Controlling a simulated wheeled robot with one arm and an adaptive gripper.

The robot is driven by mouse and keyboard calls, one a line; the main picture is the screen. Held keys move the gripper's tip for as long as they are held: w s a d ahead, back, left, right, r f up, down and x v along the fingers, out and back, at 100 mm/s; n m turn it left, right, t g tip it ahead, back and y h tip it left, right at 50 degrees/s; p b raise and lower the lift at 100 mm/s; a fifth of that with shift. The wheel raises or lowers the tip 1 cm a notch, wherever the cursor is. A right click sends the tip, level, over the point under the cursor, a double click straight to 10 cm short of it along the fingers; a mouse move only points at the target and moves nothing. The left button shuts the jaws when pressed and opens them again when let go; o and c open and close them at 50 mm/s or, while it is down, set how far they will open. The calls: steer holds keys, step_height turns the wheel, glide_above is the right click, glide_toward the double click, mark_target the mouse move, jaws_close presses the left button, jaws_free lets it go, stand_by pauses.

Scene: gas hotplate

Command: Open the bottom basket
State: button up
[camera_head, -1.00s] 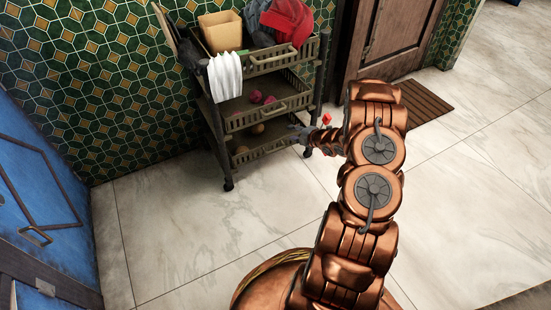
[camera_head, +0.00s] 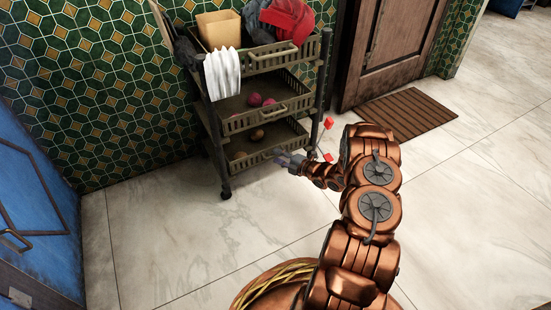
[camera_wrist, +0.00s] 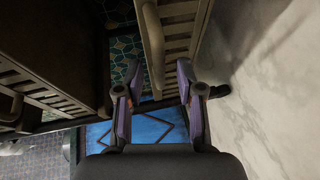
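The bottom basket (camera_head: 262,152) is the lowest olive-brown slatted basket of a dark cart, with a few small round things inside. My gripper (camera_head: 280,157) is at its front side, close to the front wall. In the wrist view my gripper (camera_wrist: 157,75) has its two fingers apart. A bar that looks like the basket's handle (camera_wrist: 153,45) runs toward the gap between the fingertips, with the slatted front wall (camera_wrist: 182,30) beside it. I cannot tell whether the fingers touch the handle.
The middle basket (camera_head: 265,113) holds pink balls. The top basket (camera_head: 280,60) holds a tan box (camera_head: 219,30), a red cloth (camera_head: 288,18) and a hanging white cloth (camera_head: 222,73). A slatted mat (camera_head: 405,110) lies by the door. The marble floor in front is clear.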

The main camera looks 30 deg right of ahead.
steer(key=shift+x, duration=0.95)
jaws_close()
